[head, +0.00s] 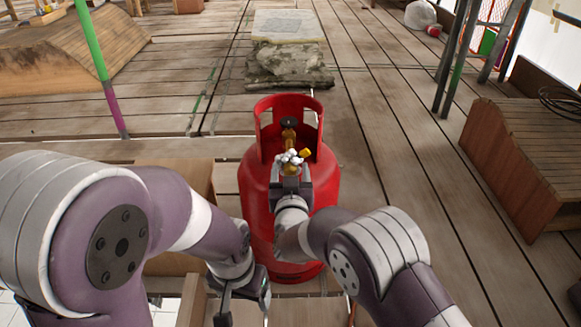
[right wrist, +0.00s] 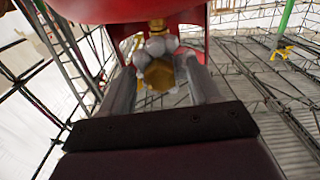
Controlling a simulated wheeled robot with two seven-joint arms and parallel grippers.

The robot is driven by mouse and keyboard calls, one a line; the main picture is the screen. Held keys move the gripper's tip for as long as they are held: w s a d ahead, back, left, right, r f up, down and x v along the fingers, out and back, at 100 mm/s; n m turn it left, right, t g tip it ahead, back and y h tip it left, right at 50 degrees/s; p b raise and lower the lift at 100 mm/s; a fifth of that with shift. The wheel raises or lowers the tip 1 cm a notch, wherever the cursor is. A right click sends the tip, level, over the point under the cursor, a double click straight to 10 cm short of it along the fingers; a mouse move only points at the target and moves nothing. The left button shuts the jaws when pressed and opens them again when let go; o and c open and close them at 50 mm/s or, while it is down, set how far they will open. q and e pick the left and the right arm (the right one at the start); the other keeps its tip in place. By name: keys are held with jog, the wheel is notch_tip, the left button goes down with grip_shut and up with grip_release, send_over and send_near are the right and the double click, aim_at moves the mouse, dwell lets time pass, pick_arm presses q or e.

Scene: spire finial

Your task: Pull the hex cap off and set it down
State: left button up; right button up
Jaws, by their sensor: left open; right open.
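A red gas cylinder (head: 258,190) stands upright, with a brass valve (head: 289,135) inside its open collar. In the right wrist view a brass hex cap (right wrist: 160,74) faces the camera, with pale rounded valve parts (right wrist: 156,46) behind it. My right gripper (head: 291,166) is at the front of the valve. Its open fingers (right wrist: 160,80) lie either side of the hex cap; whether they touch it is unclear. In the head view my gripper largely hides the cap. My left gripper (head: 243,302) is open and empty, low in front of the cylinder.
A stone slab stack (head: 288,65) lies behind the cylinder. A wooden planked block (head: 520,160) stands at right, and a sloped wooden one (head: 75,55) at far left. A green and purple pole (head: 100,70) rises at left. Plank floor right of the cylinder is clear.

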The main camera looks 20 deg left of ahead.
jog(key=shift+p, duration=0.35)
dwell(0.7)
grip_shut()
jog(key=p+v, duration=0.2)
jog(key=v, duration=0.4)
dwell(1.2)
